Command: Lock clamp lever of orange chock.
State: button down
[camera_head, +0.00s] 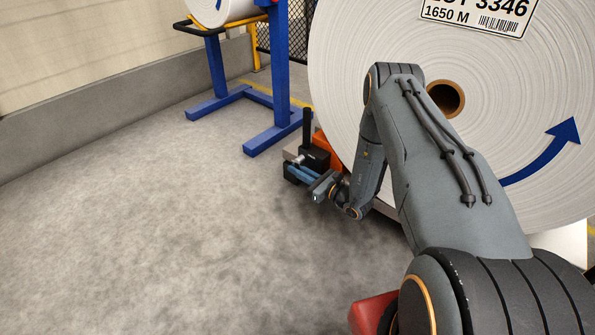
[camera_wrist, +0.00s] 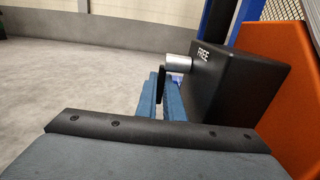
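The orange chock (camera_head: 325,147) sits at the foot of the large white roll; it also fills the right of the wrist view (camera_wrist: 290,75). A black clamp block (camera_wrist: 232,85) marked "FREE" is on the chock, with a silver shaft (camera_wrist: 178,67) sticking out of its left side.
The white roll (camera_head: 400,150) with a label and blue arrow stands right behind the chock. A blue stand (camera_head: 278,75) with another roll is at the back. A low grey wall (camera_head: 100,110) runs along the left. The concrete floor (camera_head: 150,220) at left is clear.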

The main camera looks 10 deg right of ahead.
jog(key=shift+w+a+f+t+y+b, duration=0.1)
jog(key=shift+w+f+t+y+b, duration=0.15)
jog(key=shift+t+b, duration=0.2)
jog(key=shift+r+y, duration=0.2)
jog(key=shift+y, duration=0.05)
jog(key=c, duration=2.2)
grip_release()
jog(key=shift+o, duration=0.2)
jog(key=p+v, duration=0.2)
jog(key=v, duration=0.6)
jog(key=shift+p, duration=0.4)
